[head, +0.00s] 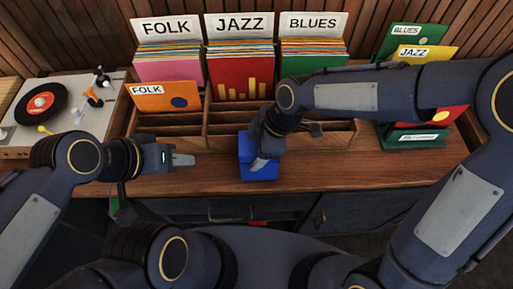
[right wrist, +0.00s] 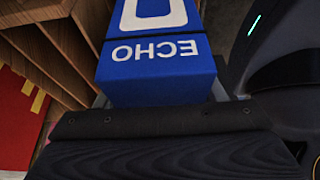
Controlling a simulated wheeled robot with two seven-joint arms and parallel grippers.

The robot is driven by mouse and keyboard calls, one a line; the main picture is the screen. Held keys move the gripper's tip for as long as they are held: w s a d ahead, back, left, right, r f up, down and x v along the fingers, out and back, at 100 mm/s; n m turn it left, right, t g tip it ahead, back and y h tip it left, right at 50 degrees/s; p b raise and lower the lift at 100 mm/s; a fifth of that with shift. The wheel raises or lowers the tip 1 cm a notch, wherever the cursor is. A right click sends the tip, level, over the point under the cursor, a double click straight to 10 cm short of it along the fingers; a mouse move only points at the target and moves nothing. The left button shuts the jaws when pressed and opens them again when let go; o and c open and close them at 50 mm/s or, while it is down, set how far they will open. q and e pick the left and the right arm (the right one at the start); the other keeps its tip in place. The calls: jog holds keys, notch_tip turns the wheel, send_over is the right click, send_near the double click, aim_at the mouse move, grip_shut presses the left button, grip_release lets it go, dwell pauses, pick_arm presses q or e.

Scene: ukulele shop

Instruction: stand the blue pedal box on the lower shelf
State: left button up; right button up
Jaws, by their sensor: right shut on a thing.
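The blue pedal box (head: 259,174) is at the front of the wooden counter's record bins, partly hidden by my right gripper (head: 262,150). My right gripper is shut on it. In the right wrist view the box (right wrist: 158,68) shows white "ECHO" lettering upside down, and the jaws cover its near end. I cannot tell whether the box touches the counter. My left gripper (head: 183,160) is over the counter left of the box, apart from it and empty; the finger gap does not show. I cannot make out a lower shelf clearly.
Wooden record bins (head: 325,138) hold FOLK, JAZZ and BLUES sleeves behind the box. A turntable (head: 42,104) stands at left. Green and yellow sleeves (head: 424,52) stand at right. Dark drawers (head: 215,211) lie below the counter edge. The counter front (head: 345,169) right of the box is clear.

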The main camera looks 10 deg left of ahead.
jog(key=shift+f, duration=0.35)
jog(key=shift+f, duration=0.15)
jog(key=o, duration=1.3)
jog(key=v, duration=1.2)
